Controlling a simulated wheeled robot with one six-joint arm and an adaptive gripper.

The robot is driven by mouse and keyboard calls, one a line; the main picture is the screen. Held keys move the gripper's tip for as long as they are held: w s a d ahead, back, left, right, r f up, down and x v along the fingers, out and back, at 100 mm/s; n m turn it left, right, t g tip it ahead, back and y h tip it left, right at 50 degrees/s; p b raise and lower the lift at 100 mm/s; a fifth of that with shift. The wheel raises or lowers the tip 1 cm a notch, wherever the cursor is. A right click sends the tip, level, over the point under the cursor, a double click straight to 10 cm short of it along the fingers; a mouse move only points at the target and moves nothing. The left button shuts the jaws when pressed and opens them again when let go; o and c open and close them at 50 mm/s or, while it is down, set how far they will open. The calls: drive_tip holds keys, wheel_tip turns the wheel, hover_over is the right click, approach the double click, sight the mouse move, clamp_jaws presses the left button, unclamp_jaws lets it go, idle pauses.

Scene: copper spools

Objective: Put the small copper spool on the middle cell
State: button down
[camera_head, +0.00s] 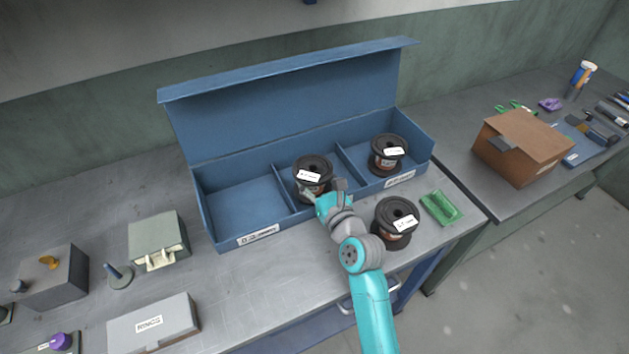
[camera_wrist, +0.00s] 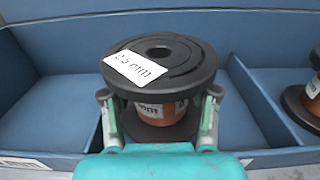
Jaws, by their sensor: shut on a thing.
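A copper spool with black flanges and a white label (camera_head: 312,170) is at the middle cell of the blue box (camera_head: 232,206). In the wrist view this spool (camera_wrist: 160,62) is upright, and its label reads what looks like "2.5 mm". My gripper (camera_wrist: 158,112) is shut on it, one finger on each side of the copper core. I cannot tell whether the spool touches the cell floor. A second spool (camera_head: 388,152) stands in the right cell, and part of it shows in the wrist view (camera_wrist: 303,105). A third spool (camera_head: 396,222) stands on the table in front of the box.
The left cell (camera_head: 245,205) is empty. A green tray (camera_head: 441,207) lies right of the third spool. A grey-green case (camera_head: 157,240) and a box marked "RINGS" (camera_head: 152,324) are at the left. A cardboard box (camera_head: 522,147) stands on the right bench.

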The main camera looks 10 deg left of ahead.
drive_tip(key=shift+f, duration=0.6)
drive_tip(key=shift+f, duration=0.1)
drive_tip(key=shift+c, duration=1.4)
unclamp_jaws()
drive_tip(key=shift+f, duration=0.15)
drive_tip(key=v, duration=1.2)
